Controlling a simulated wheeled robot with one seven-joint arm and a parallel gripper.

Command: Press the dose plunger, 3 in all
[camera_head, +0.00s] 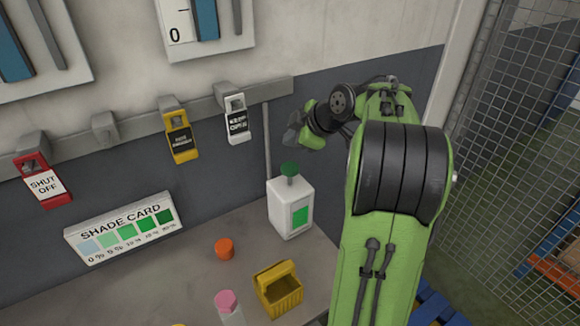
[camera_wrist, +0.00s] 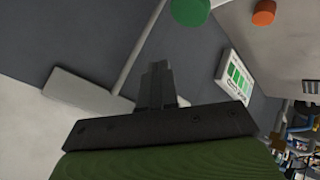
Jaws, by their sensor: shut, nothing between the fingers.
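The dose plunger has a round green knob (camera_head: 290,168) on top of a white dispenser box (camera_head: 284,211) with a green square on its front. The box stands upright on the bench near the wall. My gripper (camera_head: 296,130) is above the plunger knob in the head view, and a gap shows between them. In the wrist view my gripper (camera_wrist: 158,72) is shut and empty, with its narrow fingers together. The green knob (camera_wrist: 190,11) shows beyond the fingertips at the top, apart from them.
A shade card (camera_head: 124,228) leans at the back left. An orange cap (camera_head: 224,248), a yellow basket (camera_head: 279,291) and a pink-topped bottle (camera_head: 228,304) are on the bench. Tags hang from a wall rail (camera_head: 142,126). A vertical pipe (camera_head: 266,140) runs behind the box. Wire mesh (camera_head: 520,130) is on the right.

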